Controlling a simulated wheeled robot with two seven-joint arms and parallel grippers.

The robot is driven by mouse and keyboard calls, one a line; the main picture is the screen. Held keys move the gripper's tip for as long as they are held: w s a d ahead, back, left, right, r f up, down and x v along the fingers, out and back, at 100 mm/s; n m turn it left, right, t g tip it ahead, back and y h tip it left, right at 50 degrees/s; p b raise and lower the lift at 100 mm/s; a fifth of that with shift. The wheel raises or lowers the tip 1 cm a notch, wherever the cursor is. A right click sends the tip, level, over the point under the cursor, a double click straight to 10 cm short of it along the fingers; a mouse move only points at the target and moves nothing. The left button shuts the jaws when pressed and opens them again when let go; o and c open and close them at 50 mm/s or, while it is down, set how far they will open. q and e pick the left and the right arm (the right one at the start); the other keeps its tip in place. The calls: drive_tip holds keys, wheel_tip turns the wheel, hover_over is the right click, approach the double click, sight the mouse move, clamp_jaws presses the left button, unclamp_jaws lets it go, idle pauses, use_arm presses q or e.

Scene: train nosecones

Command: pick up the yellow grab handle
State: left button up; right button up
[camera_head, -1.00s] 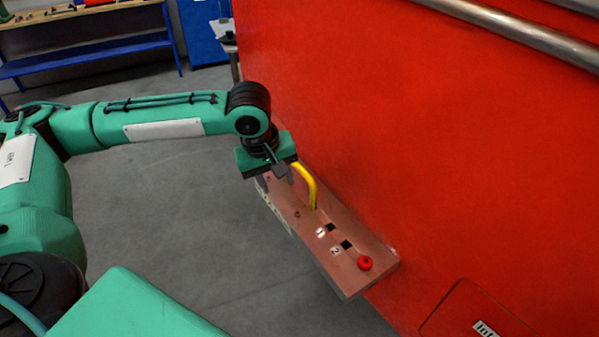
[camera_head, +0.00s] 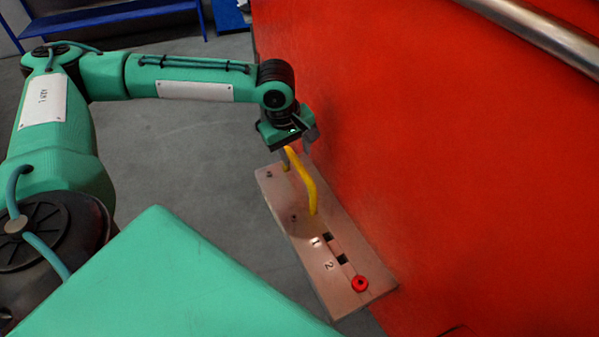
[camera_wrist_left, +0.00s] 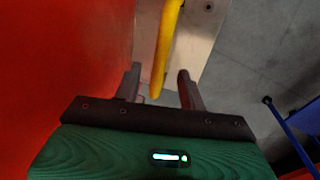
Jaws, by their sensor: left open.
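The yellow grab handle (camera_head: 307,184) stands as a bent bar on a pinkish-brown shelf panel (camera_head: 325,282) fixed to the red wall. My left gripper (camera_head: 295,158) is at the far end of the handle, just above the panel. In the left wrist view the yellow handle (camera_wrist_left: 168,42) reaches down between the two spread fingers of my left gripper (camera_wrist_left: 160,85). The fingers are open, with a gap on each side of the bar. The handle's far end is partly hidden by the gripper in the head view. My right gripper is not in view.
The panel carries a red knob (camera_head: 360,284) and black square slots marked 1 and 2 (camera_head: 335,249). The red wall (camera_head: 440,150) rises right beside the panel. Grey floor (camera_head: 170,165) lies open to the left. A blue bench (camera_head: 120,16) stands at the back.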

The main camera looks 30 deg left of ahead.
sight(299, 163)
use_arm(q)
drive_tip(key=shift+w+f, duration=0.15)
drive_tip(key=shift+f, duration=0.7)
drive_tip(key=shift+d+f+p, duration=0.1)
drive_tip(key=shift+f+p, duration=0.25)
drive_tip(key=shift+p, duration=0.05)
drive_tip(key=f, duration=0.3)
drive_tip(key=shift+w+d+p, duration=0.1)
drive_tip(key=shift+w+p, duration=0.25)
drive_tip(key=shift+p, duration=0.05)
drive_tip(key=shift+f, duration=0.45)
clamp_jaws()
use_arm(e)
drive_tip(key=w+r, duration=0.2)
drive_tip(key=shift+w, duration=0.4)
